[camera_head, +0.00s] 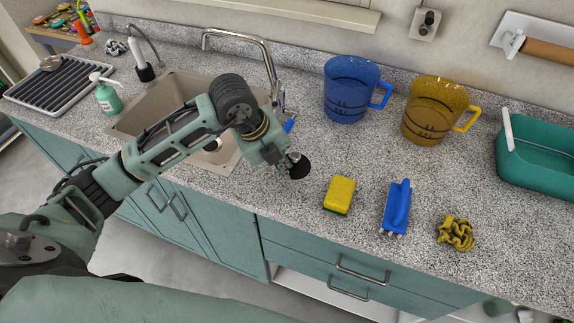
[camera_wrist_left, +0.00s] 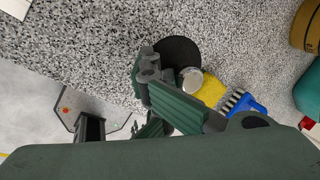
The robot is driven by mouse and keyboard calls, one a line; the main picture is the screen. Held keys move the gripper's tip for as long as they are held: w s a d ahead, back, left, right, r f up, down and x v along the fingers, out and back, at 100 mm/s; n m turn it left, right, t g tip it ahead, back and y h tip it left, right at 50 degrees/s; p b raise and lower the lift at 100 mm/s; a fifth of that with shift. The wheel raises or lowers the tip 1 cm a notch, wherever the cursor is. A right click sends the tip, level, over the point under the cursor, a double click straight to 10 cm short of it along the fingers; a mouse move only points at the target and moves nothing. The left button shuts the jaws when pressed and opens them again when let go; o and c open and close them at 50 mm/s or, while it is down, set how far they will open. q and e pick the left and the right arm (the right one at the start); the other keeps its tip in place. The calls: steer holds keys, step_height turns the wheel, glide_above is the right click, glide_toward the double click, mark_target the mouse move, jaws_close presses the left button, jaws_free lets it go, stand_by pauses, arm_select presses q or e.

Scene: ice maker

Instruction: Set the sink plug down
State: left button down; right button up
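The sink plug is a black round disc (camera_head: 299,167) with a silver knob. In the head view it sits tilted at the tip of my left gripper (camera_head: 287,160), over the counter just right of the sink. In the left wrist view the black disc (camera_wrist_left: 180,50) and its silver knob (camera_wrist_left: 190,80) show beside the green ridged fingers (camera_wrist_left: 165,98). My left gripper appears shut on the plug; the exact contact is partly hidden. The plug looks raised slightly above the speckled counter (camera_head: 320,255). My right gripper is not in view.
A yellow sponge (camera_head: 340,194), a blue brush (camera_head: 397,208) and a crumpled yellow cloth (camera_head: 456,233) lie to the right. Blue (camera_head: 347,92) and amber (camera_head: 432,112) jugs stand behind. The sink (camera_head: 178,88) and faucet (camera_head: 268,58) are left.

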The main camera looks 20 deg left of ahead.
arm_select(q)
steer(key=shift+w+f, duration=0.45)
steer(key=shift+w, duration=0.3)
step_height(320, 180, down, 4)
steer(key=shift+r+p, duration=0.15)
steer(key=shift+p, duration=0.75)
steer(key=shift+f, duration=0.2)
steer(key=shift+f, duration=0.1)
steer(key=c, duration=2.5)
jaws_free()
steer(key=o, duration=0.4)
steer(key=shift+s, duration=0.1)
steer(key=shift+o, duration=0.6)
steer(key=shift+f, duration=0.1)
